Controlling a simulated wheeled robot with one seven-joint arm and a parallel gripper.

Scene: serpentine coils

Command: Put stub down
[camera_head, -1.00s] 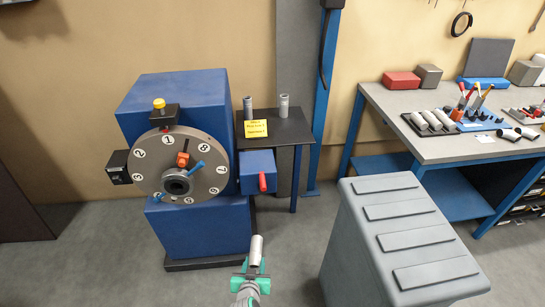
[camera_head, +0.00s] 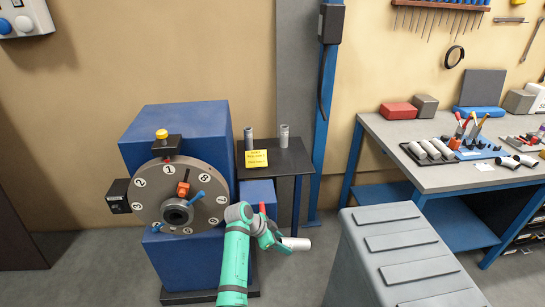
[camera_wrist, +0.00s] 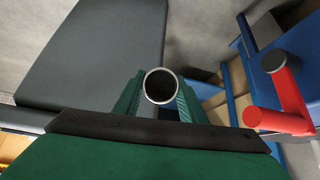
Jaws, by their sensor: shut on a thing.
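My gripper (camera_head: 277,241) is shut on the stub (camera_head: 297,243), a short pale grey tube. The stub sticks out to the right, roughly level, in the air in front of the small black side table (camera_head: 303,158). In the wrist view the stub (camera_wrist: 160,88) sits between the green fingers, its open round end facing the camera. Two similar grey tubes, a left one (camera_head: 248,139) and a right one (camera_head: 284,137), stand upright on the side table, apart from my gripper.
The blue machine with a numbered disc (camera_head: 208,180) stands left of my arm. Its red handle (camera_wrist: 283,95) is close on the right in the wrist view. A grey ridged bin (camera_head: 400,250) stands right. The workbench (camera_head: 440,148) holds several tubes and tools.

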